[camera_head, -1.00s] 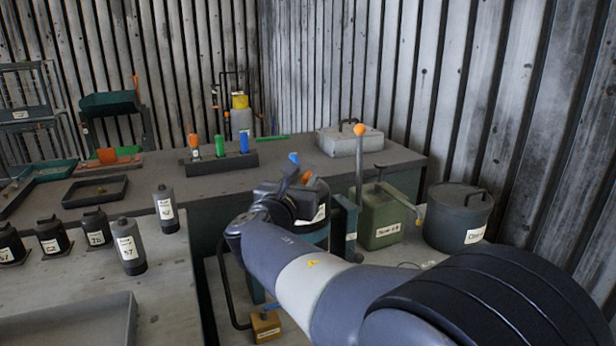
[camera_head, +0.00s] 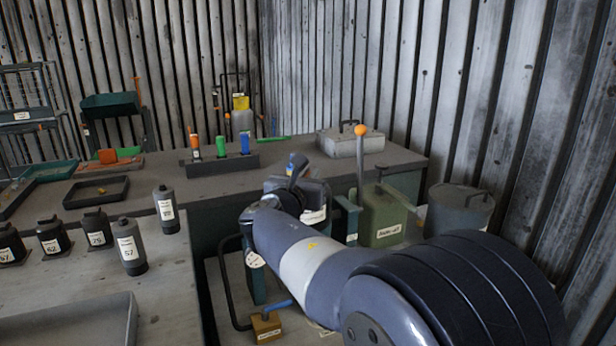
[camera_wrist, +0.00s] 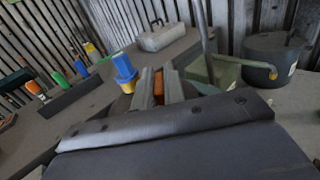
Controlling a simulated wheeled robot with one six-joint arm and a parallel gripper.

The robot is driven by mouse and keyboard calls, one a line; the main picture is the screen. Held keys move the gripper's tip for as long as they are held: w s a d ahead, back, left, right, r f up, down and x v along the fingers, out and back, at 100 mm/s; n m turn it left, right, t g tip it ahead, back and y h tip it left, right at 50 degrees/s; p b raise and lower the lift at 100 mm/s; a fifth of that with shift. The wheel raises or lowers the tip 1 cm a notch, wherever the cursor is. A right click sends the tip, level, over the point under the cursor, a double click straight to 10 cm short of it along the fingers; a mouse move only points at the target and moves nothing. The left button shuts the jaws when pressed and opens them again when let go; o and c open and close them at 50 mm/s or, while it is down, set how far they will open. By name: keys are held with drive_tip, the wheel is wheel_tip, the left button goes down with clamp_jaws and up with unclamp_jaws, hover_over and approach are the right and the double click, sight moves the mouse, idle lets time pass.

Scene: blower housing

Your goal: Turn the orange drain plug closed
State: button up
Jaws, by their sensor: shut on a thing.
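The orange drain plug (camera_wrist: 158,82) shows in the wrist view as a small orange piece between the two grey fingers of my gripper (camera_wrist: 158,90). My gripper is shut on it. Most of the plug is hidden by the fingers and the dark wrist body. In the head view my gripper (camera_head: 297,172) is partly visible beyond my arm, at the dark blower housing (camera_head: 312,195), and the plug is hidden there. A blue knob on a yellow base (camera_wrist: 124,70) stands just left of the fingers in the wrist view. How far the plug is turned cannot be told.
A green can (camera_head: 385,220) with an upright orange-knobbed lever (camera_head: 360,165) stands right of the housing, with a grey lidded pot (camera_head: 458,212) beyond. A rack with orange, green and blue handles (camera_head: 220,162) is behind left. Labelled dark bottles (camera_head: 130,250) stand on the left bench.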

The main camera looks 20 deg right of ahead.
drive_tip(key=shift+r+m+g+h+p, duration=0.1)
drive_tip(key=shift+m+g+h+p, duration=0.2)
drive_tip(key=shift+h+p, duration=0.15)
clamp_jaws()
drive_tip(key=shift+r+m+g+h+p, duration=0.1)
drive_tip(key=shift+m+g+h+p, duration=0.45)
drive_tip(key=shift+p, duration=0.2)
drive_tip(key=m+g+h+p, duration=0.1)
drive_tip(key=g+p, duration=0.1)
drive_tip(key=m+g+h+p, duration=0.1)
drive_tip(key=m+g+p, duration=0.1)
drive_tip(key=shift+r+g+h+p, duration=0.1)
drive_tip(key=shift+g+h+p, duration=0.2)
drive_tip(key=shift+g+p, duration=0.05)
drive_tip(key=m+g+h+p, duration=0.1)
drive_tip(key=m+g+p, duration=0.2)
drive_tip(key=p, duration=0.1)
drive_tip(key=shift+g, duration=0.4)
drive_tip(key=shift+f+m+g+p, duration=0.2)
drive_tip(key=shift+m+g+p, duration=0.35)
drive_tip(key=shift+g+p, duration=0.45)
drive_tip(key=shift+f, duration=0.1)
drive_tip(key=o, duration=0.7)
unclamp_jaws()
